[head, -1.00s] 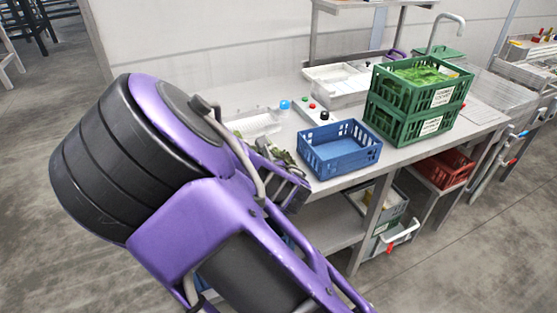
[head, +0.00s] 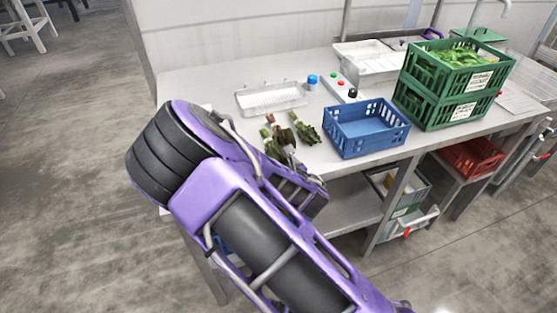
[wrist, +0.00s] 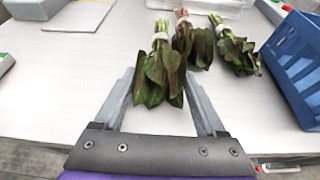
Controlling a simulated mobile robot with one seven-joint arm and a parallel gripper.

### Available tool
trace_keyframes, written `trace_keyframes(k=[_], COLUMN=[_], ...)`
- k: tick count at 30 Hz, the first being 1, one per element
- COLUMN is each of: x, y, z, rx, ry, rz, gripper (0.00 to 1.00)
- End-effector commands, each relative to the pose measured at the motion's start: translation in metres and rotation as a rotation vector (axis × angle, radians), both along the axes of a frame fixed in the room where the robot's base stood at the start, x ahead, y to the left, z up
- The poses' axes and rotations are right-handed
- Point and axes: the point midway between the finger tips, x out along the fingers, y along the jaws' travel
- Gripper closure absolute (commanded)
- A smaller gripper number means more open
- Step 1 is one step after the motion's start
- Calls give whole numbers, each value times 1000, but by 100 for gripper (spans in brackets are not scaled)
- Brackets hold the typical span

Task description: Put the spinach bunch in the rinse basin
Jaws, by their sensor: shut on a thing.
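Three leafy bunches with pale bands lie side by side on the steel table. The left bunch (wrist: 158,75) has green stems, the middle bunch (wrist: 186,40) reddish stems, and the right bunch (wrist: 236,50) green stems. I cannot tell for sure which is spinach. My gripper (wrist: 160,88) is shut on the left bunch, its fingers on either side of the leaves at table level. In the head view my arm partly hides the bunches, and the fingertips are not clear. A white basin (head: 372,66), probably the rinse basin, stands at the back of the table.
A blue crate (head: 366,131) stands just right of the bunches. Stacked green crates (head: 432,108) holding greens stand farther right. A white ribbed tray (head: 271,98) lies behind the bunches. A panel with coloured buttons (head: 343,86) lies before the basin.

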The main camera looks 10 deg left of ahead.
Motion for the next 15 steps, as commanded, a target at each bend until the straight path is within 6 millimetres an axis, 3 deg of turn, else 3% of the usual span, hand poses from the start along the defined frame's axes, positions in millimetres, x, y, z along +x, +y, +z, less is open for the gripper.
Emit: trace_keyframes(k=[4, 5, 6, 9, 15], x=[0, 0, 0, 0, 0], y=[0, 0, 0, 0, 0], z=[-5, -5, -3, -3, -3], rx=[0, 0, 0, -1, 0], ry=[0, 0, 0, 1, 0], rz=[0, 0, 0, 0, 0], gripper=[93, 25, 18, 0, 0])
